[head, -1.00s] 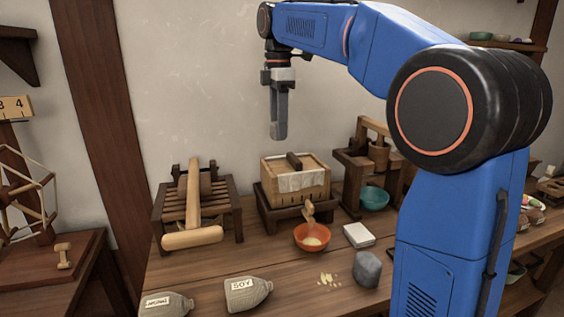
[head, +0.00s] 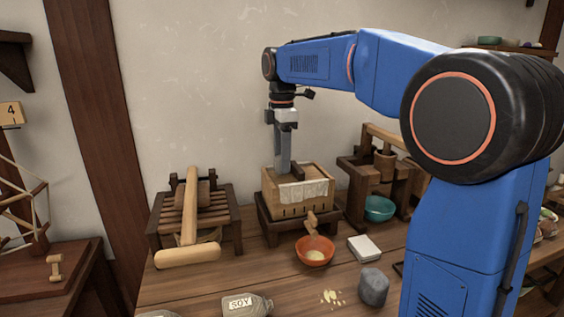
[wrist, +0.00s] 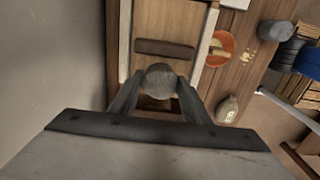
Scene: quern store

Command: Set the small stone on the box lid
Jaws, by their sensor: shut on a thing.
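The small stone (wrist: 160,77), round and grey, is between my gripper's fingertips in the wrist view. My gripper (head: 283,171) is shut on it, pointing down at the back left of the wooden box (head: 288,202). The stone is not clearly visible in the head view. The box lid (wrist: 177,21) is pale wood with a dark bar handle (wrist: 165,49); the stone appears beside this bar. I cannot tell whether the stone touches the lid.
An orange bowl (head: 315,257) with a scoop stands before the box. A white block (head: 364,248) and a larger grey stone (head: 373,288) lie to its right. A slatted wooden rack (head: 210,216) stands left, and a wooden stand (head: 352,179) with a teal bowl (head: 379,209) right.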

